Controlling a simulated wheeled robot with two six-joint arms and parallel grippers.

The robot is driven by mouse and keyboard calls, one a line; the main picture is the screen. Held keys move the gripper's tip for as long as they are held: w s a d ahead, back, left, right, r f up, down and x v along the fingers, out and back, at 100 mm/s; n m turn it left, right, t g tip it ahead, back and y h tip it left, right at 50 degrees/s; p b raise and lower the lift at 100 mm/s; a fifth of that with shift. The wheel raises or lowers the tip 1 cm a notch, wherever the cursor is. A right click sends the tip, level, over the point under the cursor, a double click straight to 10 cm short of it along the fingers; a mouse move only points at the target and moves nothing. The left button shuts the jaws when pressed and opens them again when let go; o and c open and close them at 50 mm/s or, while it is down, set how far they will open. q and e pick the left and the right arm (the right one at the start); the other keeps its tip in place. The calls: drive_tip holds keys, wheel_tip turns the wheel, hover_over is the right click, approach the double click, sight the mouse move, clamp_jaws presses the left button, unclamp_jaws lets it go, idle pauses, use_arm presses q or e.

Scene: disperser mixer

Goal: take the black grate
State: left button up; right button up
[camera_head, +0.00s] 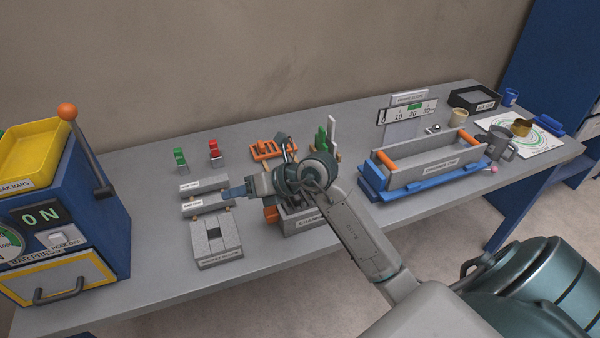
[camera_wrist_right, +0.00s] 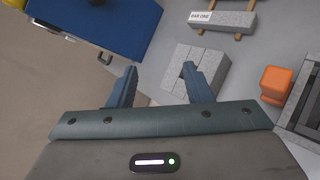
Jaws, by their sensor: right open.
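My right gripper (camera_head: 230,193) is open and empty in the head view, reaching left above the grey bars. In the right wrist view its two fingers (camera_wrist_right: 160,84) stand apart, with a light grey slotted block (camera_wrist_right: 195,66) beyond them. A grey box (camera_head: 302,222) with a label stands under my right wrist in the head view, its inside mostly hidden by the arm. At the right edge of the right wrist view, dark bars (camera_wrist_right: 304,108) show in part beside an orange block; I cannot tell whether they are the black grate. My left gripper is not in view.
A blue press (camera_head: 65,215) with a lever stands at the left. Two grey bars (camera_head: 205,206) lie beside the slotted block (camera_head: 215,241). An orange rack (camera_head: 265,150) is behind the arm. A long grey trough (camera_head: 435,165) in a blue base stands right.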

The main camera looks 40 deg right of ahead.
drive_tip(key=d+f+g+h, duration=0.2)
drive_tip(key=d+h, duration=0.3)
drive_tip(key=d, duration=0.2)
drive_tip(key=m+g+h+b, duration=0.1)
drive_tip(key=m+g+h, duration=0.15)
drive_tip(key=h, duration=0.25)
approach(297, 196)
drive_tip(key=w, duration=0.2)
drive_tip(key=shift+m, duration=0.25)
drive_tip(key=b+x, duration=0.4)
drive_tip(key=b, duration=0.1)
drive_tip(key=shift+d+f, duration=0.25)
drive_tip(key=shift+f, duration=0.15)
drive_tip(key=shift+b+x, duration=0.35)
drive_tip(key=shift+x, duration=0.9)
drive_tip(key=shift+w+f+p, duration=0.2)
drive_tip(key=shift+w+p, duration=0.1)
drive_tip(key=shift+p, duration=0.05)
drive_tip(key=shift+x, duration=0.8)
